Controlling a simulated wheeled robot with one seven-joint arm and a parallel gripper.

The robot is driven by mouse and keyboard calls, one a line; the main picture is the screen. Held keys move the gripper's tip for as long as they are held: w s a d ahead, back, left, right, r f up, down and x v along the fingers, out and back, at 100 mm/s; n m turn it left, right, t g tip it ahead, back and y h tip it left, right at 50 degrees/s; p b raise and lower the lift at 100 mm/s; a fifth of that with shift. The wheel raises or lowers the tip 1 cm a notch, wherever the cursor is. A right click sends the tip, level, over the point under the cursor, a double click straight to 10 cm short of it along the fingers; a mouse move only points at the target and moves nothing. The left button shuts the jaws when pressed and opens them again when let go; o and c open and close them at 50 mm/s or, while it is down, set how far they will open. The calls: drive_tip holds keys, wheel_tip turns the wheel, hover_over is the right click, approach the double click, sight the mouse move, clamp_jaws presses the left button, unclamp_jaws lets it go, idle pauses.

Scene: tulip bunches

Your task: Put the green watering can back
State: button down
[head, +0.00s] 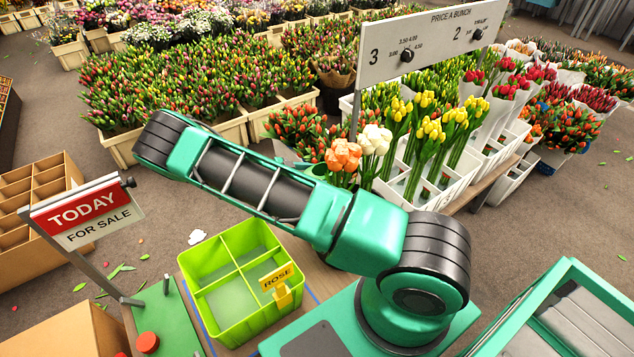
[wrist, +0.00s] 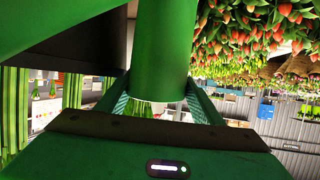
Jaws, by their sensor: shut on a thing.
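The green watering can (wrist: 165,40) fills the top of the wrist view, very close to the camera. A smooth green upright part of it stands between the two fingers of my gripper (wrist: 162,95), and the gripper is shut on it. A larger green part reaches to the upper left of that view. In the head view my own arm crosses the middle and hides my gripper. I cannot make out the can for sure there.
A lime divided crate (head: 206,303) with a ROSE tag stands in front. White bins (head: 408,192) of tulips stand behind my arm, under a price sign (head: 430,45). A TODAY sign (head: 88,212) and cardboard dividers (head: 35,262) are at left. Tulip crates (head: 232,130) fill the back.

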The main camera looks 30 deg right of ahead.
drive_tip(key=shift+f, duration=1.6)
drive_tip(key=c, duration=0.8)
unclamp_jaws()
drive_tip(key=v, duration=1.2)
drive_tip(key=shift+d+r, duration=0.1)
drive_tip(key=shift+r, duration=0.15)
